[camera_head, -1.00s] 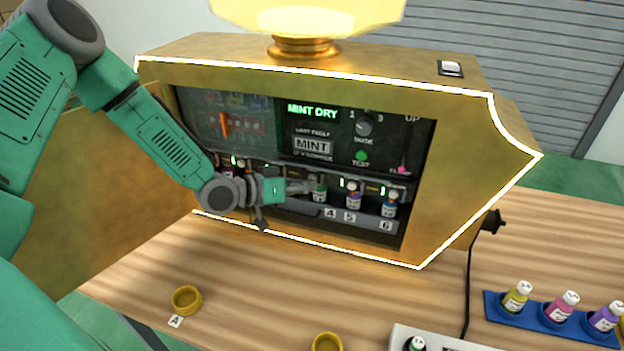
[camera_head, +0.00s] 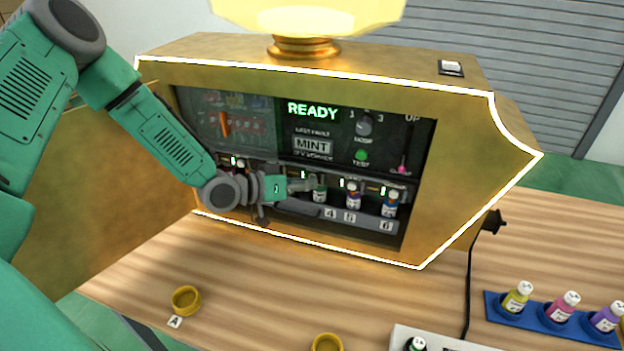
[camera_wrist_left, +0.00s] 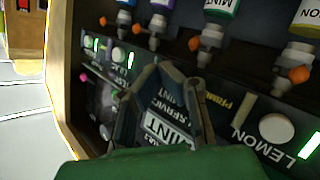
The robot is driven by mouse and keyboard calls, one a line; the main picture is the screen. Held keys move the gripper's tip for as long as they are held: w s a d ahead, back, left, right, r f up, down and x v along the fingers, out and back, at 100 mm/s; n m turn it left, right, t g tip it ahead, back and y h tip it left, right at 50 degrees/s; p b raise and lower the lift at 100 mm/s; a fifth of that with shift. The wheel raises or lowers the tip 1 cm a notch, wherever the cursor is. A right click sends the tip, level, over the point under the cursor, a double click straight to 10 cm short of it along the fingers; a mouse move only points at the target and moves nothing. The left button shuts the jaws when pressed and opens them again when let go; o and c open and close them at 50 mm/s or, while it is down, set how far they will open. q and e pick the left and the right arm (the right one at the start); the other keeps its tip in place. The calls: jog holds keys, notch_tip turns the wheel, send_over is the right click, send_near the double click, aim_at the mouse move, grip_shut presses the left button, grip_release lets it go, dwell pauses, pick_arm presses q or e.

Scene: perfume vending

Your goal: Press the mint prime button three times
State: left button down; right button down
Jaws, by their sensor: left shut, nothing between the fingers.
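The gold vending machine (camera_head: 470,180) has an open front with a dark control panel. Its display (camera_head: 312,110) reads READY in green, above a MINT sign (camera_head: 312,147). My left gripper (camera_head: 306,186) is shut and empty, its tips at the panel strip just above the mint bottle (camera_head: 319,195). In the left wrist view, the shut fingers (camera_wrist_left: 172,78) point at the strip below the green-labelled mint bottle (camera_wrist_left: 219,8). The mint prime button is hidden behind the fingers; I cannot tell whether they touch it. The lemon button (camera_wrist_left: 273,128) shows beside them. My right gripper is not in view.
Other bottles (camera_head: 390,205) stand inside the machine beside the gripper. Two yellow rings (camera_head: 186,300) lie on the wooden table (camera_head: 270,290). A blue rack (camera_head: 540,322) with several bottles is at the right. A black cable (camera_head: 468,285) runs down the table.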

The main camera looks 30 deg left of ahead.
pick_arm(q)
jog(key=shift+s, duration=0.1)
jog(key=shift+s+d+p, duration=0.25)
jog(key=shift+s+p, duration=0.05)
jog(key=shift+s, duration=0.4)
jog(key=shift+s+d+p, duration=0.2)
jog(key=shift+s, duration=0.6)
jog(key=shift+s+d+p, duration=0.15)
jog(key=shift+s+p, duration=0.1)
jog(key=shift+s, duration=0.6)
jog(key=shift+s+d+p, duration=0.2)
jog(key=shift+s, duration=0.6)
